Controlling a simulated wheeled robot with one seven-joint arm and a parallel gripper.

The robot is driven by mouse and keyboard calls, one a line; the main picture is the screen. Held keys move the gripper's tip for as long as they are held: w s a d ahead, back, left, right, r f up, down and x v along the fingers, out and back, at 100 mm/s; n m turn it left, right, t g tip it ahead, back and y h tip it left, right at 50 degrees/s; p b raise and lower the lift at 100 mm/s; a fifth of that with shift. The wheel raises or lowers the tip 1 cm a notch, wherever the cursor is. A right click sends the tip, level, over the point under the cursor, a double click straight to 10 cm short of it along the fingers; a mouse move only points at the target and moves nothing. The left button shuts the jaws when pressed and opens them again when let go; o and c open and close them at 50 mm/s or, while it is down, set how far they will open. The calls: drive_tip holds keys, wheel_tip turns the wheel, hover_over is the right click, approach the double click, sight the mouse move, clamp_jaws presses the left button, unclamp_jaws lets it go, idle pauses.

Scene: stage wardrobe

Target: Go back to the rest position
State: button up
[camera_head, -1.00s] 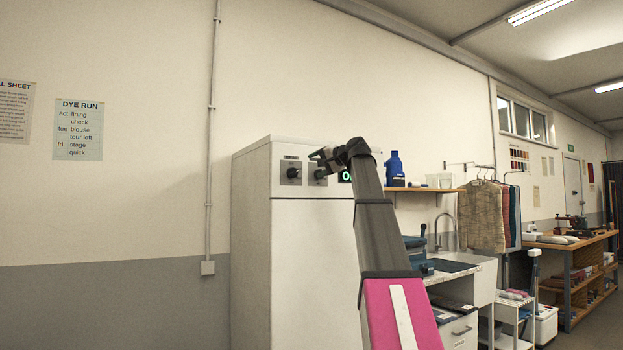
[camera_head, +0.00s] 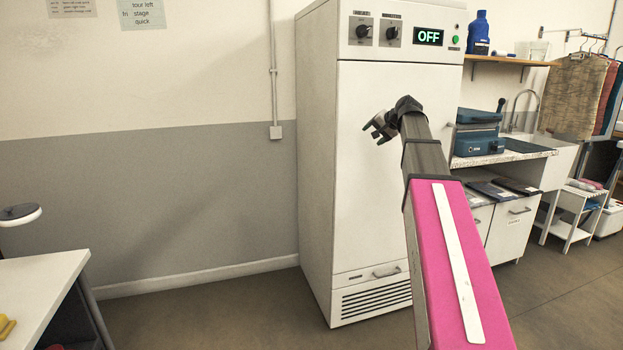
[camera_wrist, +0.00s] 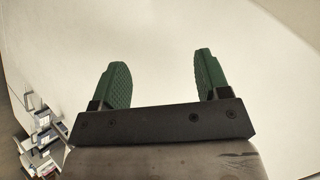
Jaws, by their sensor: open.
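My gripper (camera_head: 378,127) is at the end of my raised arm, in front of the white cabinet door in the head view. In the wrist view its two green fingers (camera_wrist: 160,82) stand wide apart with nothing between them. The white cabinet (camera_head: 375,170) is tall, with two dark knobs on its top panel, a green button and a display (camera_head: 429,37) that reads OFF. The door is shut. I cannot tell how far the fingers are from the door.
A worktop with a blue machine (camera_head: 478,133) and a sink (camera_head: 528,143) stands right of the cabinet. A blue bottle (camera_head: 478,33) is on the shelf above. A white table (camera_head: 38,290) is at the lower left. Bare floor (camera_head: 215,315) lies between table and cabinet.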

drive_tip(key=s+a+f+g+h, duration=0.1)
drive_tip(key=s+f, duration=0.2)
drive_tip(key=f, duration=0.6)
drive_tip(key=s+a+f+g, duration=0.1)
drive_tip(key=s+f, duration=0.1)
drive_tip(key=f, duration=0.7)
drive_tip(key=s+a+f+n+g+h, duration=0.1)
drive_tip(key=s+f+n+g+h, duration=0.1)
drive_tip(key=s+f, duration=1.1)
drive_tip(key=s+a+f+n+g+h, duration=0.1)
drive_tip(key=s+f+n+g+h, duration=0.1)
drive_tip(key=s+f, duration=1.2)
wheel_tip(320, 180, down, 6)
drive_tip(key=g+h, duration=0.1)
drive_tip(key=g, duration=0.1)
drive_tip(key=shift+a+n+g, duration=0.15)
drive_tip(key=shift+n+g, duration=0.15)
drive_tip(key=shift+o, duration=0.2)
drive_tip(key=shift+r, duration=0.1)
